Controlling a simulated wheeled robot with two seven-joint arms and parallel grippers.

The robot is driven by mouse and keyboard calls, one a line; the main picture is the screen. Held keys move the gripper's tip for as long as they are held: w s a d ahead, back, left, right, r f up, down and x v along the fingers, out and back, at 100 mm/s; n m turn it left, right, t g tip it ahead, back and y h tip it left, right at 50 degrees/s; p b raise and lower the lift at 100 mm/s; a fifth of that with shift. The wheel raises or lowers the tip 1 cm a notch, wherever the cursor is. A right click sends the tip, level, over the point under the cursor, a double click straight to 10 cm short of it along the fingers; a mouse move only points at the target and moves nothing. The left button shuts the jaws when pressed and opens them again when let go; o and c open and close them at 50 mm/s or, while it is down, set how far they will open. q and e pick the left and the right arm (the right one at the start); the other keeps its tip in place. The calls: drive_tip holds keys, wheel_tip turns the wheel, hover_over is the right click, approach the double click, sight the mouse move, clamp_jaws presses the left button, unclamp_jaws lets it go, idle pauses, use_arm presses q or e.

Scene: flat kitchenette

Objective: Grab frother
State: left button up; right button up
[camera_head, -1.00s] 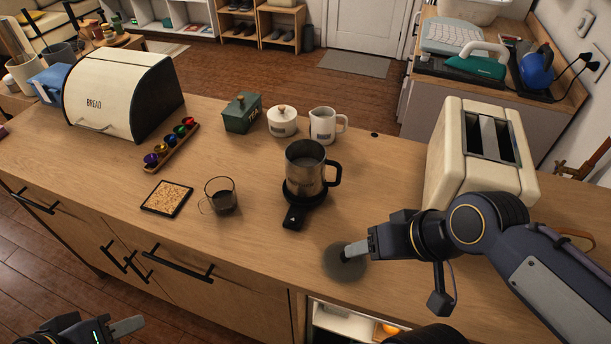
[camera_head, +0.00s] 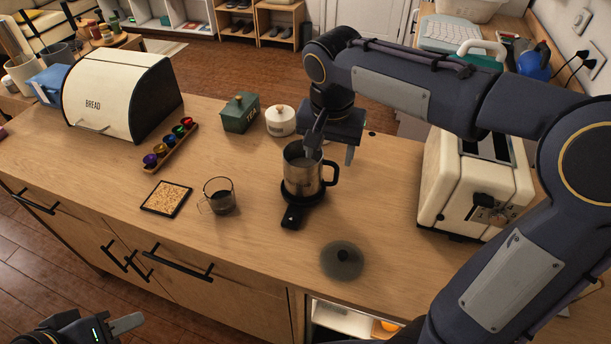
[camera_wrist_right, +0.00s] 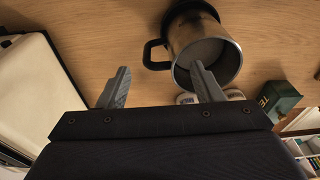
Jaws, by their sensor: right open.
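The frother (camera_head: 300,178) is a metal jug with a black handle, standing upright on its black base (camera_head: 292,216) on the counter. It has no lid on and holds a pale content, also seen in the right wrist view (camera_wrist_right: 207,55). My right gripper (camera_head: 332,154) is open above and behind the jug, pointing down. In the wrist view its fingers (camera_wrist_right: 160,80) are apart; the handle appears between them and one finger overlaps the jug's mouth. Contact cannot be told. My left gripper (camera_head: 118,328) is at the bottom left, far from the frother; its opening is unclear.
A round glass lid (camera_head: 343,262) lies in front of the frother. A glass cup (camera_head: 220,195) and a small tray (camera_head: 166,198) stand to the left. A toaster (camera_head: 446,180) is to the right. A green tin (camera_head: 240,113) and white pot (camera_head: 280,121) stand behind.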

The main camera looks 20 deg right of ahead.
drive_tip(key=shift+w+d+f, duration=0.1)
drive_tip(key=shift+w+f, duration=0.1)
drive_tip(key=shift+f, duration=0.1)
drive_tip(key=f, duration=0.5)
drive_tip(key=d+f, duration=0.1)
drive_tip(key=f, duration=0.1)
drive_tip(key=shift+w+f, duration=0.2)
drive_tip(key=shift+w, duration=0.15)
drive_tip(key=shift+r, duration=0.1)
clamp_jaws()
